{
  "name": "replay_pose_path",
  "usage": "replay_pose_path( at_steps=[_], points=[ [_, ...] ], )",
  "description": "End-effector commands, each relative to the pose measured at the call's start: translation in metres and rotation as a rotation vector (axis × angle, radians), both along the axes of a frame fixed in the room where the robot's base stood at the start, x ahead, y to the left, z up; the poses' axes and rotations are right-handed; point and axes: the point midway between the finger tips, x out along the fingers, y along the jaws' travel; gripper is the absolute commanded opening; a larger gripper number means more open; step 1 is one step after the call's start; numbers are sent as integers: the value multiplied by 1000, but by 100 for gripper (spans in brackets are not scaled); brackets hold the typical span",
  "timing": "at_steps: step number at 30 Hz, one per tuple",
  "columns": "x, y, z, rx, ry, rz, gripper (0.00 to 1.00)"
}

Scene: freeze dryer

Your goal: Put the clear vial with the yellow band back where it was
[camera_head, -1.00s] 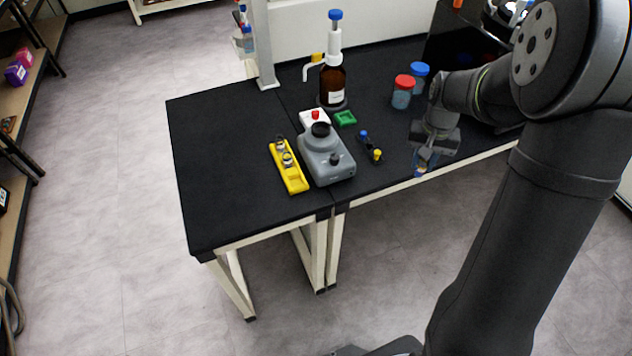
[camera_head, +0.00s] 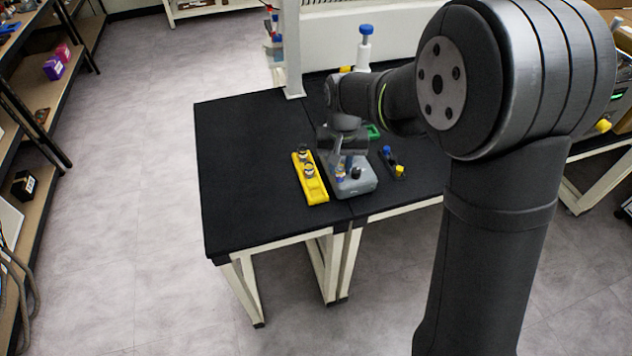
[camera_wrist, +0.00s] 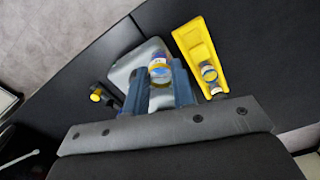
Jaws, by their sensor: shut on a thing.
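The clear vial with the yellow band (camera_wrist: 159,72) is between the two blue-grey fingers of my gripper (camera_wrist: 158,86) in the wrist view. My gripper (camera_head: 345,164) is shut on it. In the head view it hangs in front of or above the grey mixer (camera_head: 358,187), and the held vial (camera_head: 340,173) shows small below the fingers; the exact height is unclear. The yellow rack (camera_head: 316,191) lies just left of the mixer with two metal-capped vials in its far part. Its near part looks empty. The rack also shows in the wrist view (camera_wrist: 190,38).
A small dark holder with a blue-topped and a yellow-topped item (camera_head: 392,162) stands right of the mixer. The black bench (camera_head: 240,170) is clear at left.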

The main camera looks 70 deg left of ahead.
Motion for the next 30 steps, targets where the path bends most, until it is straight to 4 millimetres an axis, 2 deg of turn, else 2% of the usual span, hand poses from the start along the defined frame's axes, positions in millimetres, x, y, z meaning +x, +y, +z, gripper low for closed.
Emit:
replay_pose_path(
  at_steps=[3,10,14,22,30],
  points=[
    [-24,15,-17,-1,0,4,0],
    [-48,31,-35,-1,0,1,0],
    [-51,32,-41,0,0,-1,0],
    [-50,32,-76,-1,0,-1,0],
    [-50,32,-77,1,0,-1,0]
  ],
)
